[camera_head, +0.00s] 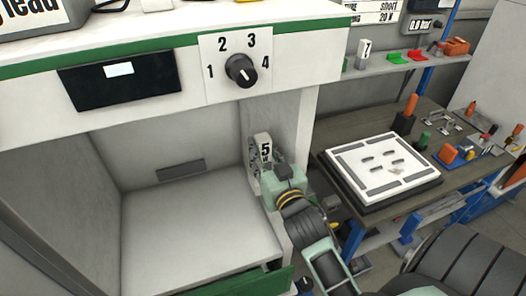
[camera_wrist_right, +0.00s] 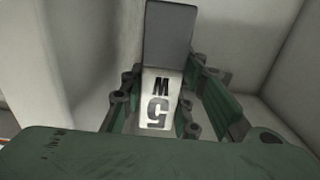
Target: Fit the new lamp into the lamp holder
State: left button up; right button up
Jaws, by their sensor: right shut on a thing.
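The lamp (camera_head: 265,147) is a white block marked 5, inside the open bay near its right wall in the head view. In the right wrist view the lamp (camera_wrist_right: 156,100) shows a white face marked 5 W and a grey top part, between the green fingers. My right gripper (camera_head: 268,165) is shut on the lamp; it also shows in the right wrist view (camera_wrist_right: 160,95). A holder at the wall behind the lamp is mostly hidden, and I cannot tell if the lamp touches it. My left gripper is not in view.
The bay has a flat light floor (camera_head: 200,235) and side walls close to my right arm. Above it are a dial (camera_head: 241,70) numbered 1 to 4 and a dark display (camera_head: 120,78). At right, a workbench (camera_head: 435,200) holds a white board (camera_head: 380,163) and small tools.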

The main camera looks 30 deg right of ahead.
jog(key=shift+f+b, duration=1.4)
jog(key=shift+f, duration=0.65)
jog(key=o, duration=1.3)
jog(key=v, duration=1.2)
jog(key=shift+r, duration=0.1)
